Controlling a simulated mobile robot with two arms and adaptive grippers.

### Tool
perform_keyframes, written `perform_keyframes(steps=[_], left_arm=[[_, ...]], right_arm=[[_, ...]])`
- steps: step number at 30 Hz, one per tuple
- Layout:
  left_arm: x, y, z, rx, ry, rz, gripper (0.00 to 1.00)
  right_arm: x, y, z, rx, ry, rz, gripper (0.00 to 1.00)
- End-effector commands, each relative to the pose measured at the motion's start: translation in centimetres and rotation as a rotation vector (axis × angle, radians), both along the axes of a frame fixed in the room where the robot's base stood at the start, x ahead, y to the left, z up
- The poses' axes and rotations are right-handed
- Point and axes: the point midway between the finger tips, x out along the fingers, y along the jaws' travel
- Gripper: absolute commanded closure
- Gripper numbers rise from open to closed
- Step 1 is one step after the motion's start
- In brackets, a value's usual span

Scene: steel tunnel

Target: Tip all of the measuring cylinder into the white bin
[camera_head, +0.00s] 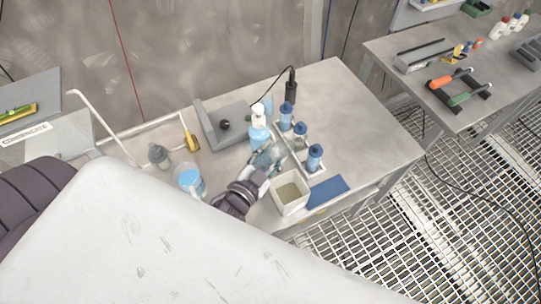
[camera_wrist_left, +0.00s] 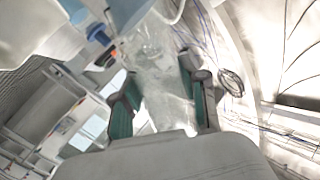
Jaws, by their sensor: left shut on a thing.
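The white bin (camera_head: 294,208) stands near the front edge of the bench, open at the top, with a greyish-beige inside. My left gripper (camera_head: 266,163) is just up and left of the bin in the head view. In the left wrist view its green-padded fingers (camera_wrist_left: 160,104) are shut on a clear measuring cylinder (camera_wrist_left: 157,72). The cylinder (camera_head: 271,153) shows only in small part in the head view. Its tilt and its contents cannot be told. My right gripper is not in view.
Several blue-capped bottles (camera_head: 315,157) stand beside and behind the bin. A blue mat (camera_head: 328,190) lies right of it. A blue-filled beaker (camera_head: 190,181) and a grey bottle (camera_head: 158,155) stand at left, and a grey instrument (camera_head: 222,124) behind. The bench's right side is clear.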

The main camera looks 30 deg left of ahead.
Motion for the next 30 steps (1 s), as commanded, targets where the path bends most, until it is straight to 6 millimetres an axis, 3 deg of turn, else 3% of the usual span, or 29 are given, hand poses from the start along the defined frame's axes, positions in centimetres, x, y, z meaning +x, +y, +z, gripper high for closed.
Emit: perform_keyframes(steps=[30], left_arm=[[0.1,1.0,-4.8,0.19,-0.028,0.0,1.0]], right_arm=[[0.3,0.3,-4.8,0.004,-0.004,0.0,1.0]])
